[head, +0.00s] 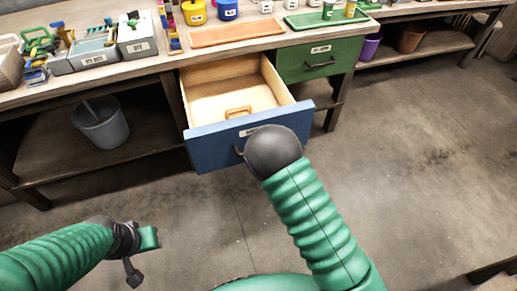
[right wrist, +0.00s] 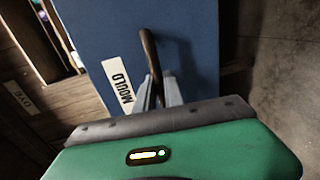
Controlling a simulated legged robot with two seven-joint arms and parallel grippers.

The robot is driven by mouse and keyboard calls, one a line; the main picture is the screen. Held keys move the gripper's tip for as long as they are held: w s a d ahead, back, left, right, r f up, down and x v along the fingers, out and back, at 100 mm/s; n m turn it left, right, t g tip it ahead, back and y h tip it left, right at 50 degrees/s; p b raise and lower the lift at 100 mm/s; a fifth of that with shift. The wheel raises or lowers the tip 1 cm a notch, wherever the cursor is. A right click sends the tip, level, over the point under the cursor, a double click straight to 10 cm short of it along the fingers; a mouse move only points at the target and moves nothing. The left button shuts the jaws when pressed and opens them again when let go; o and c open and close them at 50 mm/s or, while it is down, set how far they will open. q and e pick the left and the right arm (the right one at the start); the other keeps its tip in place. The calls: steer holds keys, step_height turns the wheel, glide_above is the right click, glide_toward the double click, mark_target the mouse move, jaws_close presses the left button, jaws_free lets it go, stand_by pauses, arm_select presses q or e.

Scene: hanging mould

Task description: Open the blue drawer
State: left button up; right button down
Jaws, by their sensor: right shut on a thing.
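The blue drawer (head: 215,148) is pulled well out of the workbench in the head view. Its pale wooden inside shows, with a small tan, handle-shaped object (head: 238,112) lying in it. The dark handle (head: 238,152) on its front is partly hidden by my right arm. In the right wrist view, my right gripper (right wrist: 159,95) is shut on the drawer's dark handle (right wrist: 150,52), beside a label reading MOULD (right wrist: 118,84). My left gripper (head: 142,258) is at the lower left over the floor, away from the bench; its finger opening is unclear.
A closed green drawer (head: 319,60) is right of the blue one. The bench top (head: 120,72) holds an orange tray (head: 236,34), a green tray (head: 310,20), pots and tool boxes. A grey bucket (head: 102,125) stands on the lower shelf. The floor in front is clear.

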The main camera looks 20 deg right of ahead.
arm_select(q)
steer(key=shift+s, duration=0.15)
arm_select(e)
steer(key=shift+s+d+f, duration=0.1)
steer(key=shift+s+d, duration=0.1)
steer(key=shift+d, duration=0.05)
steer(key=c, duration=1.8)
jaws_free()
arm_select(q)
steer(key=shift+d, duration=0.2)
arm_select(e)
steer(key=o, duration=0.3)
steer(key=shift+w, duration=0.1)
steer(key=shift+o, duration=0.2)
steer(key=shift+a, duration=0.1)
